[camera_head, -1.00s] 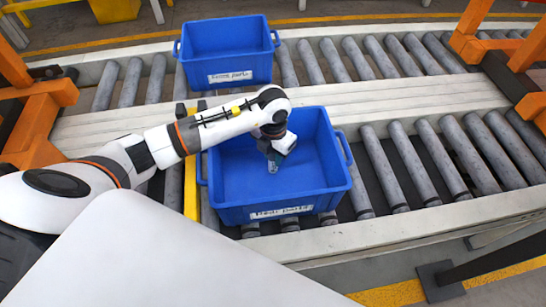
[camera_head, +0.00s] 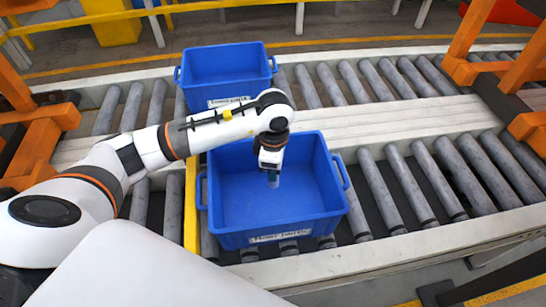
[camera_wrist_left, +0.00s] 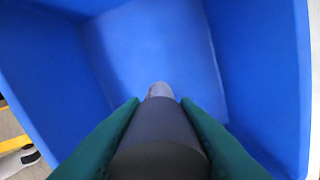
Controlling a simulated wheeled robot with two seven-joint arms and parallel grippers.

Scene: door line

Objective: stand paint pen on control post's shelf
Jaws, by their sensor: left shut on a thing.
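My left gripper (camera_head: 272,172) is over the front blue bin and points down into it. In the left wrist view its two green fingers (camera_wrist_left: 160,125) are shut on a dark cylinder with a pale tip, the paint pen (camera_wrist_left: 158,130). The pen points away from the wrist toward the bin floor; whether its tip touches the floor cannot be told. In the head view the pen is a small greyish piece at the fingertips. The control post and its shelf are not recognisable in these views. My right gripper is not in view.
The front blue bin (camera_head: 218,195) sits on a roller conveyor (camera_head: 390,190), its walls around the gripper. A second blue bin (camera_head: 222,68) stands behind it on the far conveyor line. Orange frames (camera_head: 500,60) stand at both sides. The rollers right of the bins are clear.

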